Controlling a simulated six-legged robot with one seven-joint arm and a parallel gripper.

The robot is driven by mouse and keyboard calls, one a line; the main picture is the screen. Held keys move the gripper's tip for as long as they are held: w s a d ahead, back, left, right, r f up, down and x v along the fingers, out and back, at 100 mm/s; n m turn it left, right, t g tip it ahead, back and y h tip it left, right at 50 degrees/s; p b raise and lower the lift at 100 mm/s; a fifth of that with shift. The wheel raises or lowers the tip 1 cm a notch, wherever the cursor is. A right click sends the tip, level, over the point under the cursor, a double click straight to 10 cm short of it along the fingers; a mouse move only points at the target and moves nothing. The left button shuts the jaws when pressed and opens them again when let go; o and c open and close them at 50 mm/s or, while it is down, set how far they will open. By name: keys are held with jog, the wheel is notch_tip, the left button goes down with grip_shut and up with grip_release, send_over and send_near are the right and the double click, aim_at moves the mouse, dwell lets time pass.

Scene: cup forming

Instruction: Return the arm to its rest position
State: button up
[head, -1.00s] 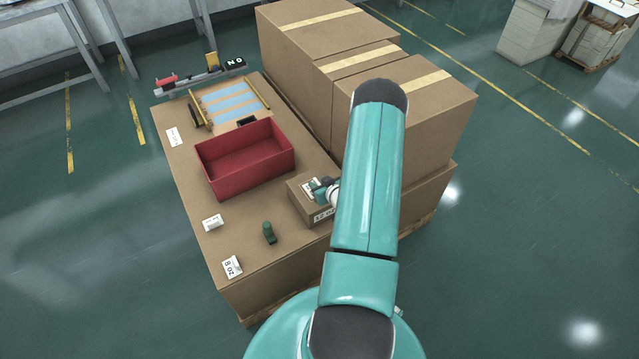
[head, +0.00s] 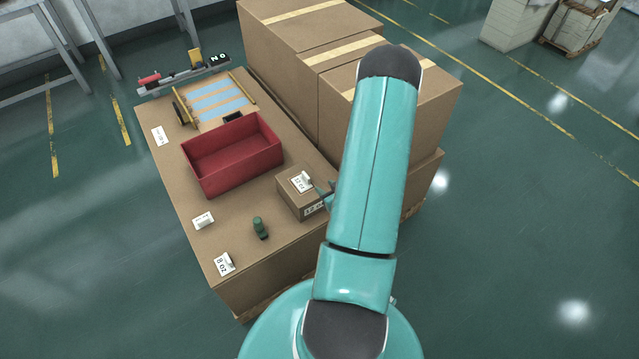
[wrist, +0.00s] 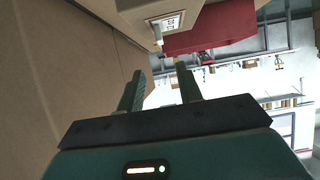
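My gripper shows in the wrist view (wrist: 160,82) with its two green fingers apart and nothing between them. In the head view a small part of it (head: 325,196) shows beside the small cardboard box (head: 300,205), partly hidden behind my teal arm. A small white piece (head: 307,176) stands on that box by a printed label. The same white piece (wrist: 157,34) shows in the wrist view, beyond and apart from the fingertips.
The table holds a red bin (head: 232,158), a dark green object (head: 260,228), white pieces by labels (head: 203,220) (head: 224,263) and a rig with blue strips (head: 218,98). Large cardboard boxes (head: 285,75) stand close behind my arm. The floor at right is open.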

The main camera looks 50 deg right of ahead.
jog(key=shift+s+a+r, duration=0.15)
jog(key=shift+s+r, duration=0.1)
jog(key=shift+s, duration=0.15)
jog(key=w+a+r+n+g, duration=0.2)
jog(key=w+r, duration=0.7)
jog(key=r, duration=0.4)
jog(key=w+a+r+g, duration=0.25)
jog(key=a+r, duration=0.65)
jog(key=r, duration=0.5)
jog(key=s+a+r+y, duration=0.1)
jog(key=s+a+r, duration=0.3)
jog(key=a, duration=0.4)
jog(key=s+a+r+n+g+y, duration=0.1)
jog(key=s+a+r, duration=0.4)
jog(key=a, duration=0.3)
jog(key=s+a+r+y, duration=0.1)
jog(key=s+a+r, duration=0.3)
jog(key=a, duration=0.4)
jog(key=shift+s+a+r+n+y, duration=0.3)
jog(key=shift+s+a+r+y, duration=0.1)
jog(key=shift+s, duration=0.25)
jog(key=shift+d+g, duration=0.2)
jog(key=shift+g, duration=0.05)
